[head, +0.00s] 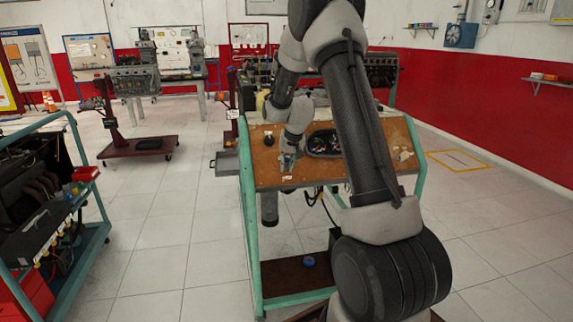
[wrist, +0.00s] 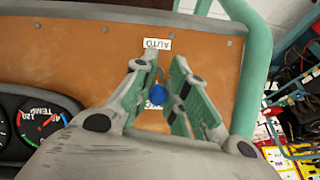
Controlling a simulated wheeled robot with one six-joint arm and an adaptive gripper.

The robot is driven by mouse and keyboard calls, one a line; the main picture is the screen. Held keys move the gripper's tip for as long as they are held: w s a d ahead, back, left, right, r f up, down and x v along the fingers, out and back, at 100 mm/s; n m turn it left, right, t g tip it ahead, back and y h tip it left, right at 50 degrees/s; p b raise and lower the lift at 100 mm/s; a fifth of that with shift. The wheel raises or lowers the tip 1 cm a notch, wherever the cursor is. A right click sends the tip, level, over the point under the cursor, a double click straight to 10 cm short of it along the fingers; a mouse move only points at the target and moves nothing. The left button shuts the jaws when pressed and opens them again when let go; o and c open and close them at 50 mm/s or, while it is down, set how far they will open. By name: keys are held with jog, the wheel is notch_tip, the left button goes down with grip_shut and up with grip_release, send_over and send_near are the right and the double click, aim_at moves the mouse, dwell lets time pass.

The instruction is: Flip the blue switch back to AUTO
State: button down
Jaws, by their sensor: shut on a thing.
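The blue switch (wrist: 157,96) is on the brown panel (wrist: 90,70) of the engine trainer, between the fingers of my gripper (wrist: 166,80). The gripper is shut on it; the switch's lever is partly hidden by the fingers. A white AUTO label (wrist: 157,44), upside down in the wrist view, lies just beyond the fingertips. A second white label (wrist: 158,106) lies behind the switch, mostly covered. In the head view my gripper (head: 288,160) is at the panel's left part, and the switch is too small to make out.
Round gauges (wrist: 40,122) sit beside the gripper. The trainer's green frame (head: 250,215) edges the panel. A blue round object (head: 309,261) lies on the lower shelf. Another trainer cart (head: 75,265) stands at the left; open tiled floor (head: 155,240) lies between.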

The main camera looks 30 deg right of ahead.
jog(key=shift+s+d, duration=0.15)
jog(key=shift+d, duration=0.1)
jog(key=c, duration=1.5)
grip_release()
jog(key=shift+d, duration=0.1)
jog(key=shift+s+r, duration=0.1)
jog(key=shift+r, duration=0.35)
jog(key=v, duration=1.1)
